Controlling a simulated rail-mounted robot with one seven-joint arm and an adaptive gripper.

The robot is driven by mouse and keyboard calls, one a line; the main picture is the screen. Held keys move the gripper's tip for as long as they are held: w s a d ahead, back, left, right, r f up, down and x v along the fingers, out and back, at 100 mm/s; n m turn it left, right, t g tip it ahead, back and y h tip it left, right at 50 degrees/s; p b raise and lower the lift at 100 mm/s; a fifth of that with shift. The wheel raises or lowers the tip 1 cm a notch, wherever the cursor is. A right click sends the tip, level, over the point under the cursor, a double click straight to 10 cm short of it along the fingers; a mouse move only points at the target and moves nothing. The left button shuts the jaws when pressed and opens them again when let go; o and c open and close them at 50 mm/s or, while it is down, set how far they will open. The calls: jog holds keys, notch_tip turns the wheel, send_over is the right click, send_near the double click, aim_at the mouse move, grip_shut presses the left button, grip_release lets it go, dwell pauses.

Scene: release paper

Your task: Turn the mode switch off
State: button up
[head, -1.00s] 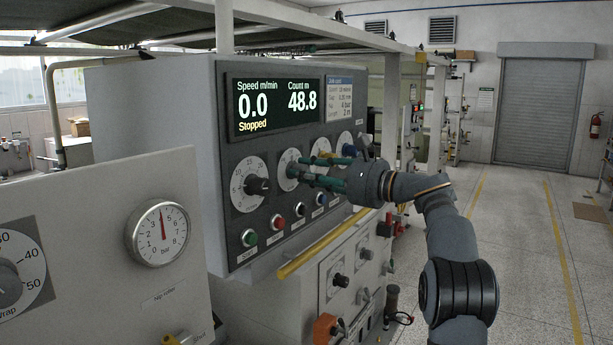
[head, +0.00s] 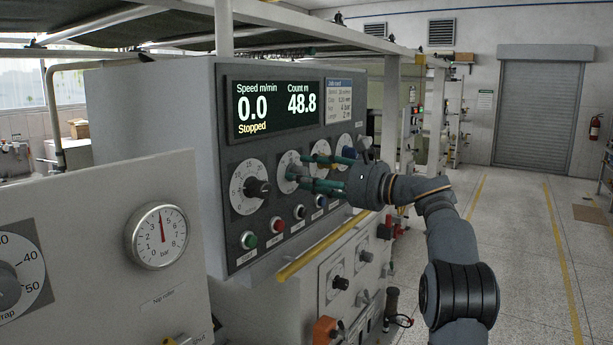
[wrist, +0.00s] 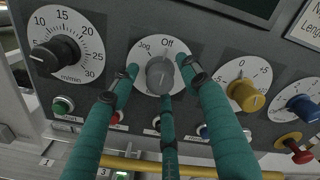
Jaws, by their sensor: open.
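The mode switch (wrist: 160,76) is a grey round knob on a white dial with "Off" printed at its upper right and another label at its upper left. A light line on the knob seems to point up toward the right, but I cannot tell its exact setting. My gripper (wrist: 158,70) has green fingers, which also show in the head view (head: 300,172). It is open, with fingertips left and right of the knob and a third finger below it. I cannot tell whether any finger touches the knob. In the head view the fingers partly hide its dial.
A black knob (wrist: 55,53) on a numbered dial sits to the left. A yellow knob (wrist: 246,96) and a blue knob (wrist: 303,107) sit to the right. Push buttons (head: 249,240) line the panel below, above a yellow rail (head: 318,248). The display (head: 277,107) reads Stopped.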

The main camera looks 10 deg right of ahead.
jog(key=v, duration=1.2)
jog(key=shift+a+r, duration=0.1)
jog(key=shift+a, duration=0.05)
jog(key=x, duration=1.2)
jog(key=shift+w, duration=0.1)
jog(key=shift+d, duration=0.2)
